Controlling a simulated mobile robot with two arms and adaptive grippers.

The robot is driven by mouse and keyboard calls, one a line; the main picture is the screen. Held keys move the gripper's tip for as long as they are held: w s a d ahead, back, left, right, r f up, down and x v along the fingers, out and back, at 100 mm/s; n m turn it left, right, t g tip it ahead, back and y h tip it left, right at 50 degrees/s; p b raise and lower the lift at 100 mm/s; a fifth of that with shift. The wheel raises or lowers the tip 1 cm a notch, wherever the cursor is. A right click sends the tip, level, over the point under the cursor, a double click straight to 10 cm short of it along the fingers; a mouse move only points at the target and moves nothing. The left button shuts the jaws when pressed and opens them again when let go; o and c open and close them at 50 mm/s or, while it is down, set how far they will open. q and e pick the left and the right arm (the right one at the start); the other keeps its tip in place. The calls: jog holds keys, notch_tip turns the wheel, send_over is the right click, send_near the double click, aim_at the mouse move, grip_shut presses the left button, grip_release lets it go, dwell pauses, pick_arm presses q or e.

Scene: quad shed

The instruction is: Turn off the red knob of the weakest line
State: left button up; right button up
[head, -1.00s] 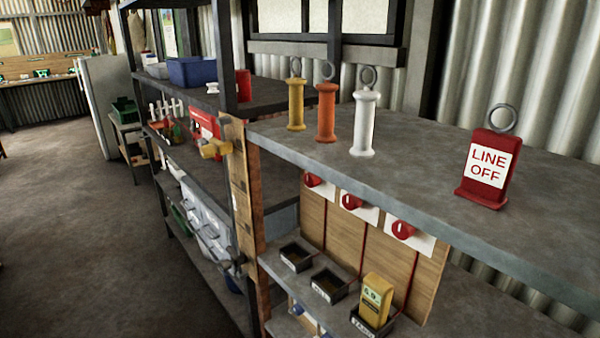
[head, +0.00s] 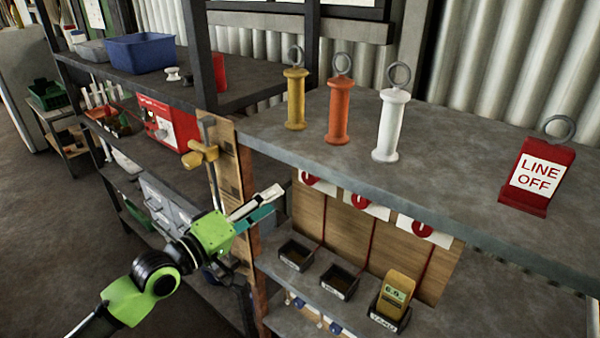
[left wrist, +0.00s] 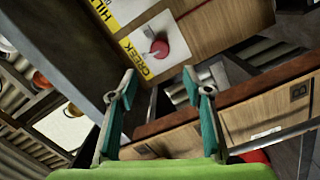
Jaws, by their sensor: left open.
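Three red knobs on white plates sit on the wooden board under the grey shelf: left knob (head: 312,180), middle knob (head: 359,201) and right knob (head: 404,222), each partly hidden by the shelf edge. A yellow meter (head: 397,288) stands in the right tray; its digits are too small to read surely. My left gripper (head: 270,204) is open and empty, left of the board. In the left wrist view a red knob (left wrist: 159,48) on a white plate beside "CREEK" lettering lies beyond the open fingers (left wrist: 159,88). My right gripper is not in view.
On the shelf stand yellow (head: 295,98), orange (head: 339,110) and white (head: 390,124) ringed handles and a red "LINE OFF" tag (head: 538,176). Two empty trays (head: 297,255) (head: 340,282) sit below the board. A wooden post (head: 236,165) stands close to the gripper.

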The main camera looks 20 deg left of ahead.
aim_at(306, 178)
pick_arm(q)
jog(key=p+x, duration=0.2)
jog(key=x, duration=1)
jog(key=shift+w, duration=0.2)
jog(key=shift+w+d, duration=0.3)
jog(key=shift+w, duration=0.35)
jog(key=c, duration=1.1)
